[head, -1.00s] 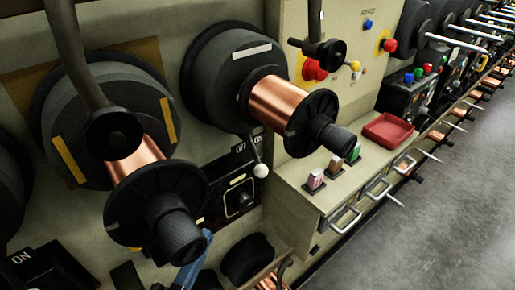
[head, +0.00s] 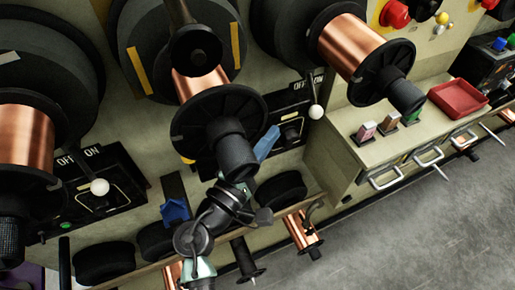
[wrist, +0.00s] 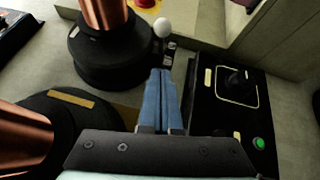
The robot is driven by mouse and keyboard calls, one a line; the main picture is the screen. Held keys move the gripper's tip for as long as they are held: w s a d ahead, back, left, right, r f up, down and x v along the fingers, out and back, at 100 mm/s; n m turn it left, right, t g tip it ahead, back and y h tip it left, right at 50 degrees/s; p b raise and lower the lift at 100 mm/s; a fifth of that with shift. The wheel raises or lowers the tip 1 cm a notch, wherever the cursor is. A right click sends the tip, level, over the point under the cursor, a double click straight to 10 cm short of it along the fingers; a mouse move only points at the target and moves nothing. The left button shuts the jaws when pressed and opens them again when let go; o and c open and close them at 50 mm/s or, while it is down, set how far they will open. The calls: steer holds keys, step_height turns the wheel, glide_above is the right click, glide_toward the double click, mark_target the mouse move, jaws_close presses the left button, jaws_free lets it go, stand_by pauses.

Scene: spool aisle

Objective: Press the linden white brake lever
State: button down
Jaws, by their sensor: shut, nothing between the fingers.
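A brake lever with a white ball knob (head: 316,111) stands at an OFF/ON plate between two copper spools in the head view. A second white-knobbed lever (head: 99,187) stands at another OFF/ON plate on the left. I cannot tell from shade which is linden white. My gripper (head: 267,142) shows as blue fingers below and left of the right-hand knob, partly hidden behind a spool. In the wrist view my gripper (wrist: 161,73) is shut and empty, its tips pointing toward a white knob (wrist: 162,27), with a gap between them.
A copper spool (head: 232,130) with a black hub overhangs my arm, and another spool (head: 345,45) is above the right-hand lever. A black control box with a green button (wrist: 258,143) is beside the fingers. A red tray (head: 458,98) sits on the ledge. The floor at lower right is clear.

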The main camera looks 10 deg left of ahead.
steer(key=w+d+r+p, duration=0.1)
steer(key=w+d+p, duration=0.1)
steer(key=w+d, duration=0.2)
steer(key=shift+d, duration=0.35)
